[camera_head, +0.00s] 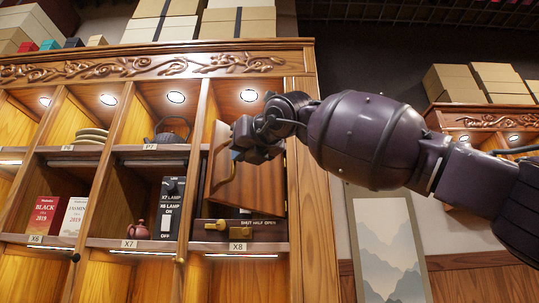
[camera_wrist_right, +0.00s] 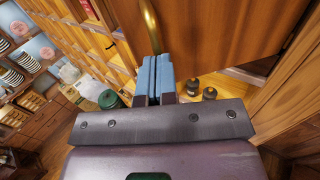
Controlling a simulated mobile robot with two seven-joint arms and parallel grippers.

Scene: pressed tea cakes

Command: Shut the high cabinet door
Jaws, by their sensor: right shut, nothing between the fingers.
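The high cabinet door (camera_head: 222,184) is a brown wooden panel at the X8 compartment of the tall cabinet. It stands partly open, angled out from the opening. My right gripper (camera_head: 243,150) is in front of the door's upper part and hides some of it. In the right wrist view, its blue fingers (camera_wrist_right: 155,70) are closed together with nothing between them. The door (camera_wrist_right: 205,35) fills the top of that view. A curved brass handle (camera_wrist_right: 150,26) on it ends close to the fingertips; I cannot tell whether they touch. My left gripper is not in view.
Below the door, a strip marked "SHUT HALF OPEN" carries a brass pointer (camera_head: 236,225). A dark switch box (camera_head: 171,208), a small clay teapot (camera_head: 138,230) and a dark kettle (camera_head: 170,134) stand in compartments to the left. A landscape scroll (camera_head: 390,250) hangs at right.

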